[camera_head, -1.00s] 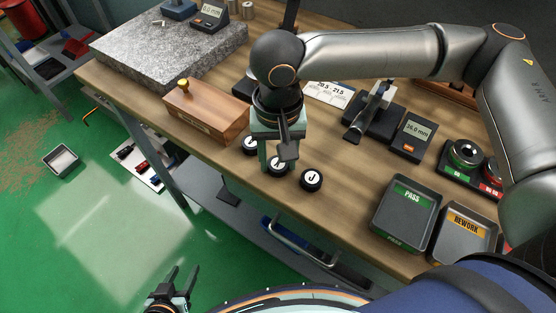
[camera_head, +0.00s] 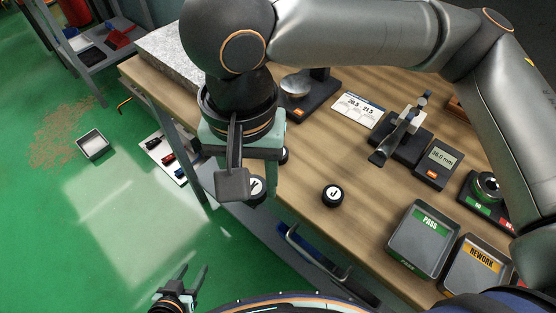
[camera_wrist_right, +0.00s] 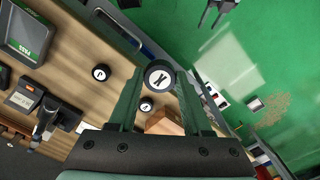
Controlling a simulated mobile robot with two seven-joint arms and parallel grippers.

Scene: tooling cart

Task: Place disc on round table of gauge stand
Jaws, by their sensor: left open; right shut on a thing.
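My right gripper (camera_head: 254,186) is shut on a black disc with a white lettered face (camera_head: 257,189). In the right wrist view the disc (camera_wrist_right: 159,77) sits between the two fingertips (camera_wrist_right: 158,83), its face towards the camera. A disc marked J (camera_head: 332,196) lies on the bench near its front edge. Another dark disc (camera_head: 284,156) is mostly hidden behind my right gripper. The gauge stand with a round silver table (camera_head: 296,84) is behind the gripper, its upper part hidden by my arm. My left gripper (camera_head: 190,282) is open and empty, low over the floor side.
The PASS tray (camera_head: 424,238) and REWORK tray (camera_head: 474,266) stand at the right front. A 36.0 mm display (camera_head: 439,163) and a black clamp-like device (camera_head: 401,136) stand behind them. A card (camera_head: 358,110) lies on the bench. The middle of the bench is clear.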

